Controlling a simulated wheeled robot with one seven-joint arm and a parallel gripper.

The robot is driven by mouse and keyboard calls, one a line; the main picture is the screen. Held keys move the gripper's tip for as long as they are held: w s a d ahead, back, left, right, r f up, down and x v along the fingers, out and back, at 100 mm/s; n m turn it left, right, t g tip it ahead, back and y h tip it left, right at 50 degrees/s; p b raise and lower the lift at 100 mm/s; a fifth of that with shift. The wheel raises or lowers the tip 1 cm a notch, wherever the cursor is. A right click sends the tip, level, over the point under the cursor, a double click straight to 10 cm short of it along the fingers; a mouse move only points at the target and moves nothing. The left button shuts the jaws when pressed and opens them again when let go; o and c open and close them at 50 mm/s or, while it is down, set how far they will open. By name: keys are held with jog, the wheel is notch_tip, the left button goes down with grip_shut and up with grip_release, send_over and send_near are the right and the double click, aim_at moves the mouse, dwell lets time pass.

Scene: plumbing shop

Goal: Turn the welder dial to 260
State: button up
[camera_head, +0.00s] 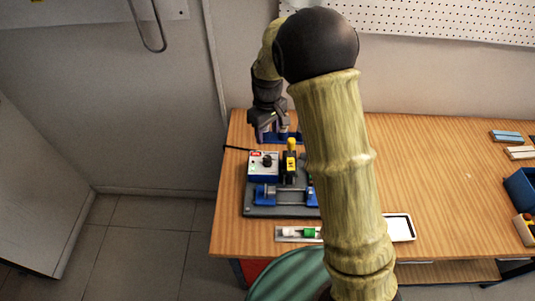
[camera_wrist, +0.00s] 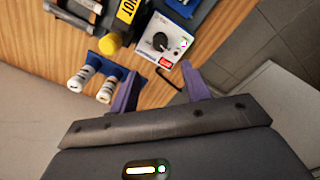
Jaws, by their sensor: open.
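The welder's control box (camera_head: 262,174) is white and blue and sits at the back left of a dark base on the wooden table. Its round black dial (camera_head: 268,161) is on the top face, with a small red display (camera_head: 256,154) beside it. In the wrist view the dial (camera_wrist: 160,42) has a light pointer mark, and the red display (camera_wrist: 165,63) lies nearer my fingers; the dial's setting is too small to read. My gripper (camera_head: 272,132) is open and empty, behind and above the box. In the wrist view its purple fingers (camera_wrist: 160,72) are spread, apart from the dial.
A yellow-topped black tool part (camera_head: 290,160) stands right beside the box. Blue clamps (camera_head: 265,194) are in front. A blue rack (camera_wrist: 112,70) holding two white pieces is close to my left finger. A tray (camera_head: 398,227) lies at the table's front edge.

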aim_at(268, 158)
notch_tip(268, 158, down, 12)
jog(key=p, duration=0.3)
jog(key=shift+f, duration=0.15)
jog(key=c, duration=1)
jog(key=shift+o, duration=0.2)
